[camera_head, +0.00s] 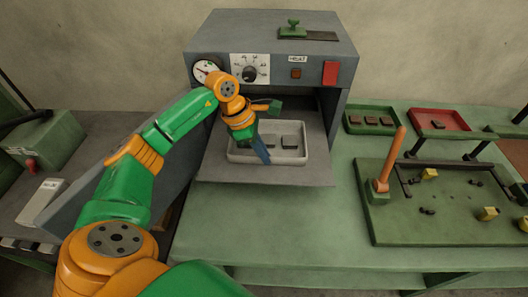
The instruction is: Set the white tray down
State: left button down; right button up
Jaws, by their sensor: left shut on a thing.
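The white tray (296,158) is in the opening of a grey oven (225,50), low above or on its open front ledge; I cannot tell whether it touches. My left arm comes in from the left, and my left gripper (262,152) reaches down at the tray's left part, shut on the tray. The gripper hides part of the tray's near left side and some of its inside. My right gripper is not in view.
The oven has a dial (250,72), a red switch (331,73) and a side door panel standing out at left. To the right are a green tray (347,126), a red tray (465,119) and a green fixture board (400,228) with an orange-handled lever. The green bench front is clear.

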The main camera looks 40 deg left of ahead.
pick_arm(q)
jog(key=shift+f, duration=0.15)
jog(key=c, duration=1)
grip_release()
jog(key=shift+s, duration=0.1)
jog(key=shift+r, duration=0.4)
jog(key=v, duration=1.1)
jog(key=shift+s+a+r, duration=0.1)
jog(key=shift+a+r, duration=0.1)
jog(key=shift+r, duration=0.05)
jog(key=shift+f, duration=0.1)
